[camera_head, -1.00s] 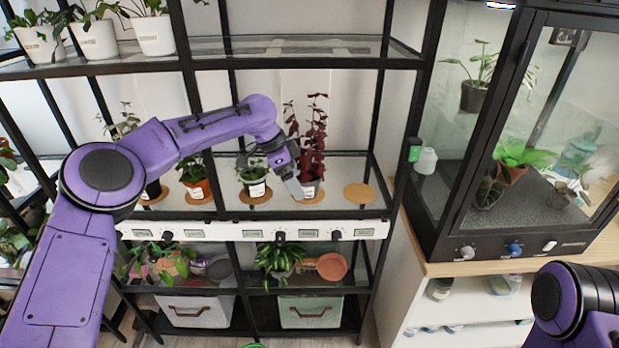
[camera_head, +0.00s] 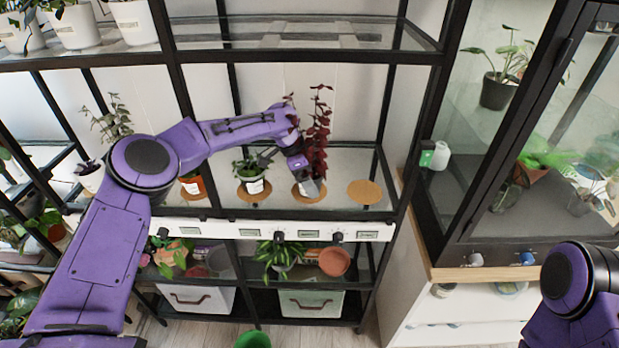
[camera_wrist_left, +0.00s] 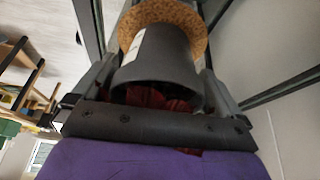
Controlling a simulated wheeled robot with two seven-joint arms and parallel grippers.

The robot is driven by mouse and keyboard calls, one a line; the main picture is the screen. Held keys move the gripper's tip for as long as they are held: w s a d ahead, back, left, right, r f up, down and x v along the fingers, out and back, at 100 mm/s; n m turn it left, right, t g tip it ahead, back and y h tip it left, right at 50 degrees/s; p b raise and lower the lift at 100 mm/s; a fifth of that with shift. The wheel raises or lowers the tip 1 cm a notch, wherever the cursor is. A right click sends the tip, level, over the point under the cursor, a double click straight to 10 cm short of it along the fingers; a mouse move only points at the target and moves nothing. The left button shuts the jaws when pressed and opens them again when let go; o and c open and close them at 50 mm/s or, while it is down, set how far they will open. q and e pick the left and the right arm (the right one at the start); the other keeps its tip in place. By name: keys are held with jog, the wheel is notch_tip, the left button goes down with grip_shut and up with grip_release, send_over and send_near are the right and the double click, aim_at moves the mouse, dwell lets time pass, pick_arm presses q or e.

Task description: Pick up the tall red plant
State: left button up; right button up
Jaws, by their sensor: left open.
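The tall red plant (camera_head: 318,130) stands upright on the middle shelf, on a round cork mat (camera_head: 302,197). Its dark grey pot (camera_wrist_left: 165,58) fills the middle of the left wrist view, with dark red leaves (camera_wrist_left: 150,97) close to the palm. My left gripper (camera_head: 290,172) is open at the plant. In the left wrist view its fingers (camera_wrist_left: 160,70) lie on either side of the pot; I cannot tell whether they touch it. In the head view the hand and a finger hide part of the pot. My right gripper is out of view.
A small green plant in a white-labelled pot (camera_head: 252,180) stands close left of the gripper. An empty cork mat (camera_head: 365,192) lies to the right. Black shelf posts and the glass shelf above (camera_head: 300,45) bound the space. A glass cabinet (camera_head: 520,130) stands at right.

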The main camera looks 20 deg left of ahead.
pick_arm(q)
jog(key=shift+d+f, duration=0.3)
jog(key=shift+f, duration=0.15)
jog(key=c, duration=0.8)
